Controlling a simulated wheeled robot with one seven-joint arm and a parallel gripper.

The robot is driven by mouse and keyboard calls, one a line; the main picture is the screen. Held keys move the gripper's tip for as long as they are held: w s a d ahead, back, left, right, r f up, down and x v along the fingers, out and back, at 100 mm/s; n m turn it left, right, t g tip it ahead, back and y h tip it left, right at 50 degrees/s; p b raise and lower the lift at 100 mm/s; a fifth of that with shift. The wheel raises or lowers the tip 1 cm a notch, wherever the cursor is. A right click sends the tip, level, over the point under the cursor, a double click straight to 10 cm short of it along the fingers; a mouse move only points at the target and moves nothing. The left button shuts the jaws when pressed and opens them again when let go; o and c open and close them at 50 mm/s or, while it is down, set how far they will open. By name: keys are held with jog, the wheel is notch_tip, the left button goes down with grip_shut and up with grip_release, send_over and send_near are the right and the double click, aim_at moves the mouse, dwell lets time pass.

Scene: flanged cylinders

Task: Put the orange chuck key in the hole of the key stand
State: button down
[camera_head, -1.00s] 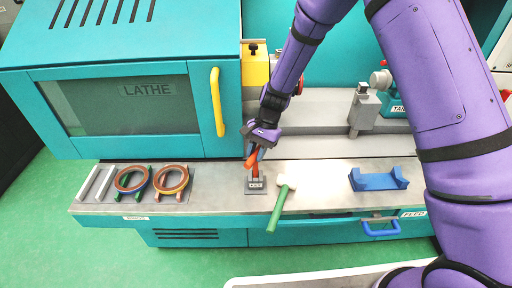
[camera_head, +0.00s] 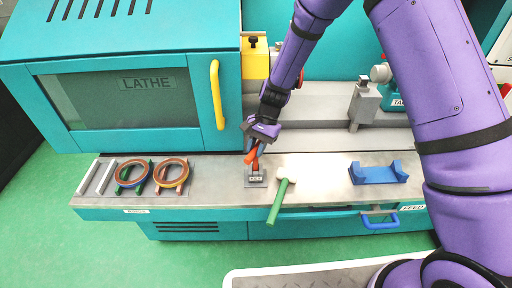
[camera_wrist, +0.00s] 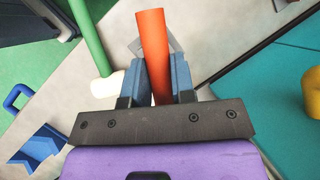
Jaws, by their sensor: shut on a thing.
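The orange chuck key (camera_head: 251,156) is in my gripper (camera_head: 254,148), which is shut on it just above the key stand (camera_head: 256,180). In the wrist view the chuck key (camera_wrist: 153,50) shows as an orange bar between the blue-grey fingers of my gripper (camera_wrist: 156,78). The stand is a small grey block with a label on a plate. In the wrist view a grey corner of it (camera_wrist: 134,47) shows beside the key. The hole and the key's lower end are hidden, so I cannot tell whether the key is in the hole.
A green-handled mallet (camera_head: 279,202) lies just right of the stand. A blue cradle (camera_head: 378,173) sits farther right. Brown rings (camera_head: 171,174) rest on coloured supports at left. The lathe door's yellow handle (camera_head: 217,95) stands behind at left.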

jog(key=shift+f, duration=0.5)
jog(key=c, duration=0.9)
grip_release()
jog(key=v, duration=1.1)
